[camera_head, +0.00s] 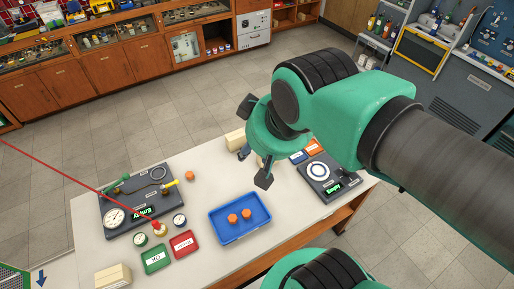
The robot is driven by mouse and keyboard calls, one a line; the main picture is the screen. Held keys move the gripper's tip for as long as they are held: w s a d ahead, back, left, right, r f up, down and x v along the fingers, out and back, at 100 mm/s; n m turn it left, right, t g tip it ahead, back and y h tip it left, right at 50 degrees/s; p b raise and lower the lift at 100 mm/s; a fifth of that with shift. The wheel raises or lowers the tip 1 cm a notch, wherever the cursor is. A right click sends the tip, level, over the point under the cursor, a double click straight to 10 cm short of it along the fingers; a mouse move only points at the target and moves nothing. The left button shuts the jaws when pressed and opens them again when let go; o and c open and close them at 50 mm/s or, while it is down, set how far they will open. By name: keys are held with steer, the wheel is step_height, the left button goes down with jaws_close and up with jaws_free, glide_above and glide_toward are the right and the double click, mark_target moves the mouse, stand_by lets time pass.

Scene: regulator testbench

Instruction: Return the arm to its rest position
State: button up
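My gripper (250,145) is held above the white worktable (215,180), over its back part. Its dark fingers are spread apart, and I see nothing between them. My green and dark grey arm reaches in from the right side of the picture and bends down to the gripper. The gripper hides part of the table's back edge and whatever lies directly behind it.
The table holds a gauge panel (110,199), a blue tray (240,234) with two orange caps, a green tray (157,266), a red tray (185,250) and a dark device (342,190) with a round dial. Cabinets (85,75) line the back; floor between is clear.

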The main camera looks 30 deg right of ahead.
stand_by(0.4)
step_height(320, 180, down, 5)
steer(key=b, duration=0.5)
steer(key=shift+f, duration=0.1)
